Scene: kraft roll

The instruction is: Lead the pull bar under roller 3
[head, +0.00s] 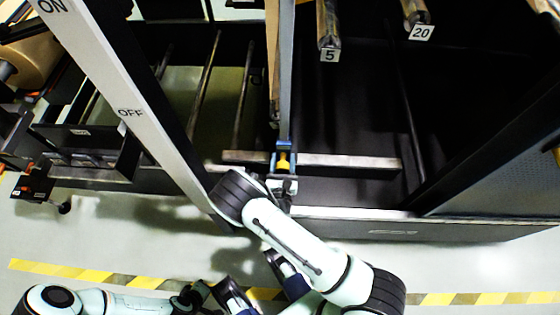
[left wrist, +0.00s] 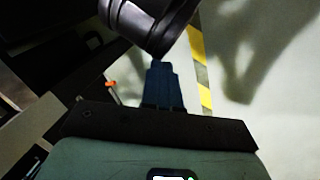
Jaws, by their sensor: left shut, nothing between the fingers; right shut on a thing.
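The pull bar (head: 345,161) appears to be the long grey-brown bar lying crosswise at the machine's front opening. My right gripper (head: 283,162), with blue fingers, is shut on it left of its middle, at a yellow piece. Number tags 5 (head: 329,55) and 20 (head: 421,33) hang on roller ends beyond the bar. I see no tag reading 3, so I cannot tell which roller is roller 3. My left gripper shows in the left wrist view (left wrist: 165,85), its blue fingers shut and empty, pointing toward the floor. In the head view it is low, near the bottom edge.
A pale slanted post (head: 130,105) marked ON and OFF stands left of my right gripper. A grey upright strip (head: 286,75) rises directly behind that gripper. A dark frame post (head: 490,135) bounds the right. Yellow-black tape (head: 75,273) crosses the open floor in front.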

